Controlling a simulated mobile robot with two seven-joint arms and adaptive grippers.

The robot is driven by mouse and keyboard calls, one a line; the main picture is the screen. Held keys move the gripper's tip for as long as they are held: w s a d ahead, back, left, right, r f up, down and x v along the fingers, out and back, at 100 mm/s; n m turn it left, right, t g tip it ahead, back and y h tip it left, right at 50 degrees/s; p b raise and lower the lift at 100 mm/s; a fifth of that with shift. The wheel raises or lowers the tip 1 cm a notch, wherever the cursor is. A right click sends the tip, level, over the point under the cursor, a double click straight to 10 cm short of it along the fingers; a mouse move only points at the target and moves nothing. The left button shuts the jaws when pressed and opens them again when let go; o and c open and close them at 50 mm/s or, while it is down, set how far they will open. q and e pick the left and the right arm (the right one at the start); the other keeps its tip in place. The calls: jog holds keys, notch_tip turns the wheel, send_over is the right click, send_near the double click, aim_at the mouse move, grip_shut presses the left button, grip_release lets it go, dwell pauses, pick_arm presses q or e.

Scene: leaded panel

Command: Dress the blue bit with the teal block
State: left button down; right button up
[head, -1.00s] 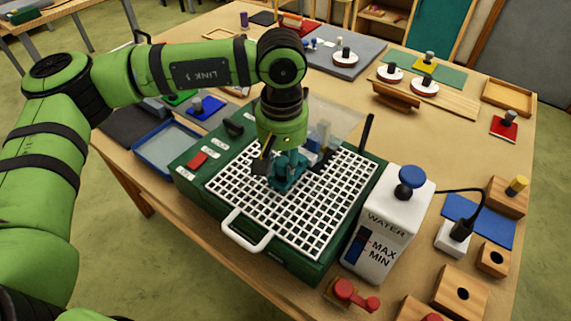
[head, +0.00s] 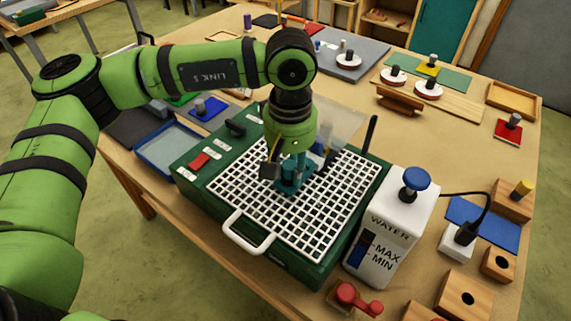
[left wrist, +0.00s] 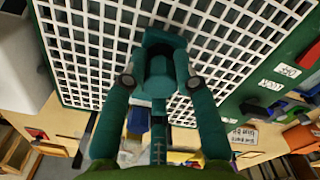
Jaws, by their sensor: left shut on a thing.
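My left gripper (head: 291,172) is shut on the teal block (head: 289,187), low over the white grid of the green grinder. In the left wrist view the fingers (left wrist: 158,72) grip the block's round upper part, and its wider base (left wrist: 163,40) shows just beyond, against the grid. I cannot tell whether the base touches the grid. A small blue part (head: 319,148), perhaps the blue bit, is mostly hidden behind the gripper, by the clear shield. Contact between it and the block cannot be seen. My right gripper is not in view.
The white grid (head: 323,215) fills the top of the green grinder (head: 290,268). A red switch (head: 199,160) is at its left, a white water tank (head: 392,230) at its right. A black upright rod (head: 370,133) stands at the back right. Wooden blocks lie farther right.

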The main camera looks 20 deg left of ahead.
pick_arm(q)
jog(key=shift+s+d, duration=0.1)
jog(key=shift+d, duration=0.25)
dwell(0.3)
jog(key=shift+s+d+b, duration=0.1)
jog(key=shift+d+b, duration=0.25)
jog(key=shift+s+a, duration=0.1)
jog(key=shift+s, duration=0.05)
jog(key=shift+s+a+b, duration=0.35)
jog(key=shift+s+b, duration=0.15)
jog(key=shift+s, duration=0.4)
jog(key=shift+s+a+r+p, duration=0.1)
jog(key=shift+s+r+p, duration=0.2)
jog(key=shift+r, duration=0.4)
jog(key=r, duration=0.1)
jog(key=s+r+p, duration=0.1)
jog(key=s+r, duration=0.1)
jog(key=shift+s+a+r, duration=0.1)
jog(key=shift+a+r, duration=0.25)
jog(key=shift+a, duration=0.05)
jog(key=shift+a, duration=0.1)
